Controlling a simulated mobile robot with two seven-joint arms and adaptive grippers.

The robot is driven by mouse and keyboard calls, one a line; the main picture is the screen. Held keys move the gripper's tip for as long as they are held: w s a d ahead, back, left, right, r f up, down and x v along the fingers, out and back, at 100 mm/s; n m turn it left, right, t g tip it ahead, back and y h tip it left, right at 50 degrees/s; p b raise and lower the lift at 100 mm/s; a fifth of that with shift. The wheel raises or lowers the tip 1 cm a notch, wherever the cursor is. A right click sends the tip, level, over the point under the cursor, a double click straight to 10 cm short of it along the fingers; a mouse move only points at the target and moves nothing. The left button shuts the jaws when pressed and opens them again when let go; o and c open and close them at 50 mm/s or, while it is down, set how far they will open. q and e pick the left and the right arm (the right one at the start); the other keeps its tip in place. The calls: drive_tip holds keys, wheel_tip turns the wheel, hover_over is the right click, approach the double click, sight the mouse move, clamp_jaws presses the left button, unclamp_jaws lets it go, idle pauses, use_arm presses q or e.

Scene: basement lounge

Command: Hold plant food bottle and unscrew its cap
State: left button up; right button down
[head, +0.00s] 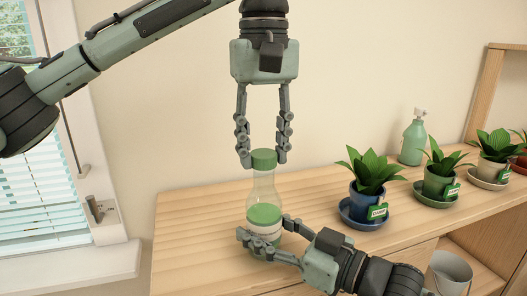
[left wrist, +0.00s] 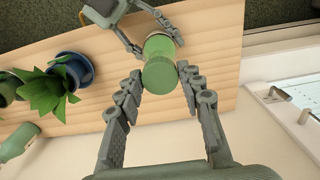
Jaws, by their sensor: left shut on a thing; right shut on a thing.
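The plant food bottle (head: 264,207) stands upright on the wooden cabinet top, clear with green liquid inside and a pale label low down. Its green cap (head: 263,160) is on top of the neck. My left gripper (head: 263,161) points down from above, shut on the cap with a finger on each side. The left wrist view shows the cap (left wrist: 160,75) between the fingertips. My right gripper (head: 263,232) comes in from the right, shut around the lower part of the bottle and hiding some of the label.
A plant in a blue pot (head: 365,201) stands right of the bottle, with a green pot (head: 437,184) and a white pot (head: 495,168) beyond. A green pump bottle (head: 413,140) stands behind them. A window (head: 40,190) is at left. The cabinet top left of the bottle is clear.

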sight(264, 153)
use_arm(q)
drive_tip(key=shift+r, duration=0.1)
drive_tip(key=shift+r, duration=2)
use_arm(e)
drive_tip(key=c, duration=0.6)
unclamp_jaws()
drive_tip(key=shift+d, duration=0.1)
